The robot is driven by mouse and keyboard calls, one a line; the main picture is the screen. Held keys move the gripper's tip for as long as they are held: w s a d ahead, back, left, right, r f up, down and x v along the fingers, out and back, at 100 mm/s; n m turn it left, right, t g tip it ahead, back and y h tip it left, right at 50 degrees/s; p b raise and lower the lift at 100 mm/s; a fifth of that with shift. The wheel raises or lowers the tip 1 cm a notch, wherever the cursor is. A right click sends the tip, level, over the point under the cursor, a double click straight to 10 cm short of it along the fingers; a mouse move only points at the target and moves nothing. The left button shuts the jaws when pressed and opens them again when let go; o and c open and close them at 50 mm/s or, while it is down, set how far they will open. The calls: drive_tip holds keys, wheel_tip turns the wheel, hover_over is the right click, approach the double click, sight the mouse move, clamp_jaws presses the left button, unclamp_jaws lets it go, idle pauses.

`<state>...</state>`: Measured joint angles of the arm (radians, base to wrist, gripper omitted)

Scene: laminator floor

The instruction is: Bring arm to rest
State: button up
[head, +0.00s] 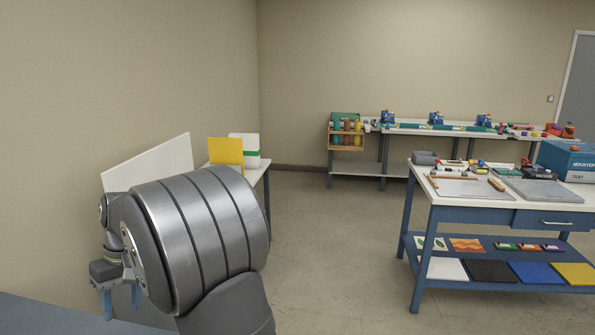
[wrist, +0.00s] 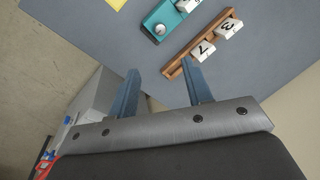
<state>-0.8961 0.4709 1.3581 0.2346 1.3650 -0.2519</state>
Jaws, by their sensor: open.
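My gripper (head: 120,298) is at the lower left of the head view, pointing down, partly behind my large grey arm link. In the wrist view my gripper (wrist: 158,88) shows two blue fingers spread apart with nothing between them. Beyond the fingertips is a blue-grey table surface (wrist: 110,45). A wooden rack (wrist: 190,48) holding white number tiles lies just past the right finger, apart from it as far as I can tell.
In the wrist view a teal device (wrist: 160,20) and a yellow sheet (wrist: 116,3) lie on the surface. In the head view a white panel (head: 150,160) stands behind my arm. A workbench (head: 440,215) with tools stands right, another bench (head: 440,129) at the back. Open floor (head: 330,240) lies between.

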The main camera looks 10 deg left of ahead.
drive_tip(key=x, duration=1)
drive_tip(key=shift+f, duration=0.4)
idle(0.7)
